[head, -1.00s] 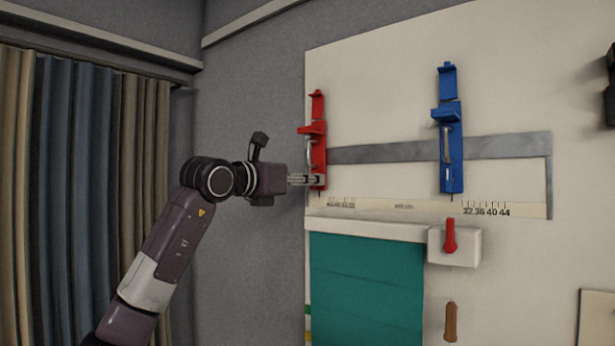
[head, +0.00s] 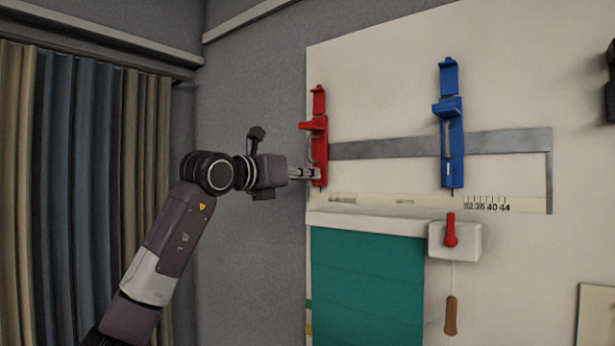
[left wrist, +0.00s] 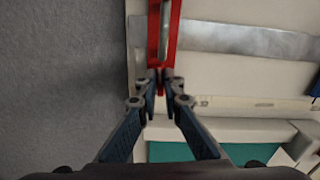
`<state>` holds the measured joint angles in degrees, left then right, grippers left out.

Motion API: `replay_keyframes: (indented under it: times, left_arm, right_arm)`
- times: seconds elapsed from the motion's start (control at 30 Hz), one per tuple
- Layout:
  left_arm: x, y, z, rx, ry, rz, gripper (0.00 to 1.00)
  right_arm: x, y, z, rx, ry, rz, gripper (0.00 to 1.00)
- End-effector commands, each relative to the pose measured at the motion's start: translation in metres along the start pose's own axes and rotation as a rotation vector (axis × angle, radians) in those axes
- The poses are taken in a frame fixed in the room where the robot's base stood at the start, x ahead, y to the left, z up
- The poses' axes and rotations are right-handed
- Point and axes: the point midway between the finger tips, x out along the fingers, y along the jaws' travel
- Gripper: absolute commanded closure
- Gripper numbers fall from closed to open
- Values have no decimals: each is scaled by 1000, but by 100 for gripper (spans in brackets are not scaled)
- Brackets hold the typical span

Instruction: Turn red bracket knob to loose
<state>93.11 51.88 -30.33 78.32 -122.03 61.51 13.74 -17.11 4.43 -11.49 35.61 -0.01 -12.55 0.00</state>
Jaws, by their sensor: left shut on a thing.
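The red bracket (head: 319,130) is fixed upright at the left edge of the pale wall panel, with a metal rod along its front. My left gripper (head: 317,174) reaches it from the left, at its lower end. In the left wrist view the fingertips (left wrist: 160,78) are closed together at the bottom of the red bracket (left wrist: 172,45), just below the metal rod. The gripper is shut on the bracket's knob, which the fingertips mostly hide; its turned position cannot be read. My right gripper is not in view.
A blue bracket (head: 452,135) stands to the right on the same metal rail (head: 390,147). Below are a printed scale (head: 485,204), a teal sheet (head: 367,285), a small red lever (head: 450,232) and a hanging wooden handle (head: 451,316). A curtain (head: 60,180) hangs at far left.

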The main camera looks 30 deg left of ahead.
Motion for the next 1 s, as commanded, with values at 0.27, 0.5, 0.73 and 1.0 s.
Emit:
replay_keyframes:
  times: [0.27, 0.5, 0.73, 1.0]
  left_arm:
    - [0, 1, 0, -231, -2, -1, 100]
    - [0, 2, 0, -461, -2, -1, 100]
    - [0, 2, -1, -678, -3, -3, 100]
    - [0, 4, -2, -935, -3, -1, 100]
  right_arm:
    - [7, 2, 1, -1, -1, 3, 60]
    - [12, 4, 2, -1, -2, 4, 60]
    - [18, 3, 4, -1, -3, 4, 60]
    - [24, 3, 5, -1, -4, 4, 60]
